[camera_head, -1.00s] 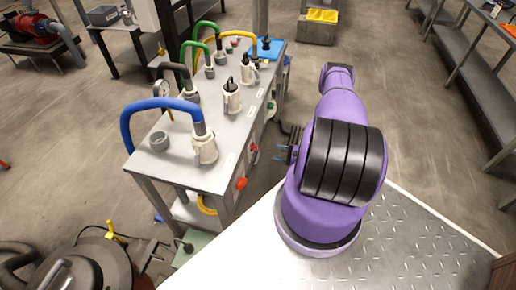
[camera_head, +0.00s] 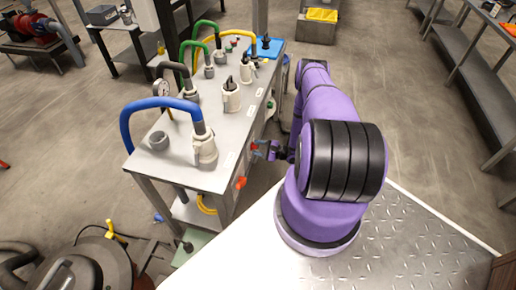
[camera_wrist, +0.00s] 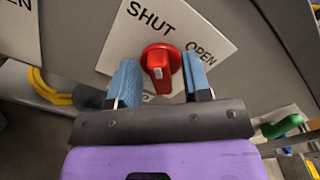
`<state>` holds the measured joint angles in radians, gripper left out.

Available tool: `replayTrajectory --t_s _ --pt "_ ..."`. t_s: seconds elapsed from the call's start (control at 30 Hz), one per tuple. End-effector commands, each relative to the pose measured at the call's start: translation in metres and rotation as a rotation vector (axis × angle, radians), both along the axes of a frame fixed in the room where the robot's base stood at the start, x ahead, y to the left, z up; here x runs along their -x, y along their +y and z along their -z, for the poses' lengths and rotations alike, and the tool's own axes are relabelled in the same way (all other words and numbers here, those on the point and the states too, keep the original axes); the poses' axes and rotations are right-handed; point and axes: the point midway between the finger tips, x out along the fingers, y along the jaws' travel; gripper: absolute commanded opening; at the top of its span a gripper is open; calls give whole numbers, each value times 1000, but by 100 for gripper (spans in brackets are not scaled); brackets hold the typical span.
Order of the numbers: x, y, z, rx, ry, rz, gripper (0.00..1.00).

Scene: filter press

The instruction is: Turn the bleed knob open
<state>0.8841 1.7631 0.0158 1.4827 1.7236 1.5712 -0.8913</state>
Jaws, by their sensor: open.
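A red knob (camera_wrist: 160,64) sits on a white plate (camera_wrist: 185,30) in the wrist view. The plate reads SHUT above the knob and OPEN to its upper right. The knob's grip bar runs roughly up and down in the picture, with a pale mark on its face. My gripper (camera_wrist: 160,80) is open, its two blue fingers on either side of the knob with gaps visible. In the head view my gripper (camera_head: 269,150) is at the bench's right side, beside a small red part (camera_head: 254,147); the arm partly hides that area.
The bench (camera_head: 225,140) carries several hose fittings and a blue hose (camera_head: 150,104). Another red knob (camera_head: 240,182) is on its side, nearer me. In the wrist view, a second plate (camera_wrist: 18,25) is at left and a green part (camera_wrist: 283,126) at right.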

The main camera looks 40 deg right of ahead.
Motion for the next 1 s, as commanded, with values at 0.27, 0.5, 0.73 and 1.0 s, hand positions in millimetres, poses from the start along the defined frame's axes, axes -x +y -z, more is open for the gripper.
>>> replayTrajectory --t_s 0.27,0.5,0.73,1.0 --pt "0 0 0 0 0 0 0" --pt "0 0 0 -18 10 1 0" --pt "0 -1 -1 -103 60 2 0" --pt "0 -3 -2 -298 173 4 0"
